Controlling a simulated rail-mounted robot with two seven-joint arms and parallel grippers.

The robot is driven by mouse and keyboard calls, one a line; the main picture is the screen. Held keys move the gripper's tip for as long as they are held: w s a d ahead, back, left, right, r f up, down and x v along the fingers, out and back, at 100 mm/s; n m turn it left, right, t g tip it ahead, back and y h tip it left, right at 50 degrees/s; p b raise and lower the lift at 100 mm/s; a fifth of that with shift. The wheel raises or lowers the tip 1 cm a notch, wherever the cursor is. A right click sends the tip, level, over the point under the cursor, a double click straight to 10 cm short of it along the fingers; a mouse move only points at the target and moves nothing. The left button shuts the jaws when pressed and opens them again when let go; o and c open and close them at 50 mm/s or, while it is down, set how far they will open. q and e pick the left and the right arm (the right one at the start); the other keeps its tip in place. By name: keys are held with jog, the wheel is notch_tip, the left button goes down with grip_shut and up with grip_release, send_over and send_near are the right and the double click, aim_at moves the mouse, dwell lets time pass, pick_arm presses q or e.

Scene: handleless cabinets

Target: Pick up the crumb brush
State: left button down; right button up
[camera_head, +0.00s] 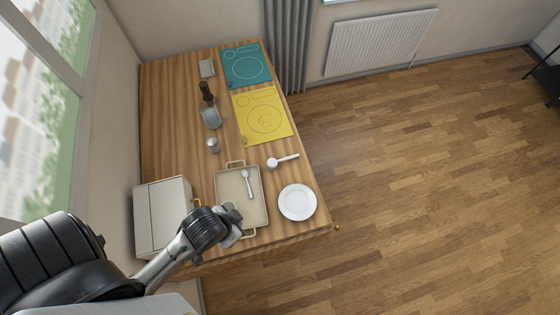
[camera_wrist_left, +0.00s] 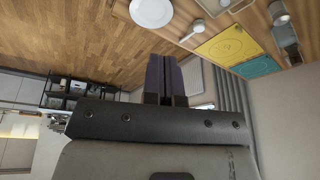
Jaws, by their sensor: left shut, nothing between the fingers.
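No thing here is clearly a crumb brush. A white long-handled tool with a rounded head (camera_head: 283,160) lies on the wooden table right of the tray; it also shows in the left wrist view (camera_wrist_left: 200,30). A smaller pale spoon-shaped tool (camera_head: 248,184) lies inside the beige two-handled tray (camera_head: 258,216). I cannot tell whether either one is the brush. My left gripper (camera_head: 236,230) is over the tray's near left corner, apart from both tools. Its dark fingers show together and empty in the left wrist view (camera_wrist_left: 165,76). My right gripper is out of view.
A white plate (camera_head: 297,202) is at the table's near right. A pale box (camera_head: 162,215) stands left of the tray. Floor is clear to the right.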

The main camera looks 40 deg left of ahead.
pick_arm(q)
jog(key=c, duration=1)
grip_release()
jog(key=shift+d, duration=0.2)
